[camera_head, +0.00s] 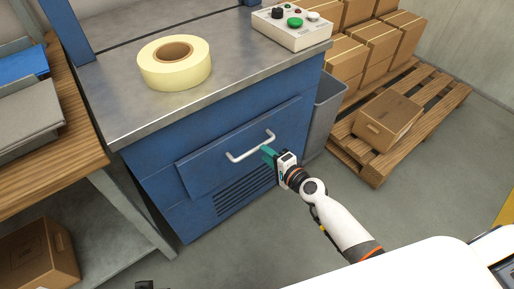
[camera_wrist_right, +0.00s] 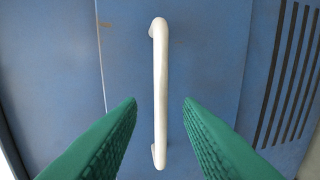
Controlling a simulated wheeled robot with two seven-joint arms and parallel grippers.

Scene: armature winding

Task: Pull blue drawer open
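The blue drawer (camera_head: 222,158) is in the front of a blue cabinet, its panel standing slightly proud of the front. A white bar handle (camera_head: 250,149) is fixed across it. My right gripper (camera_head: 266,152) is at the right end of the handle in the head view. In the right wrist view, its green fingers (camera_wrist_right: 160,102) are spread wide, with the white handle (camera_wrist_right: 160,90) between them and no contact visible. The blue drawer front (camera_wrist_right: 205,60) fills the view behind. A small dark part at the bottom edge of the head view may be my left gripper, but I cannot be sure.
A roll of yellow tape (camera_head: 158,76) and a control box (camera_head: 291,30) sit on the metal worktop (camera_head: 105,108). A grey bin (camera_head: 326,103) stands right of the cabinet, near a pallet (camera_head: 433,107) of boxes. A wooden bench (camera_head: 75,150) is on the left. The floor in front is clear.

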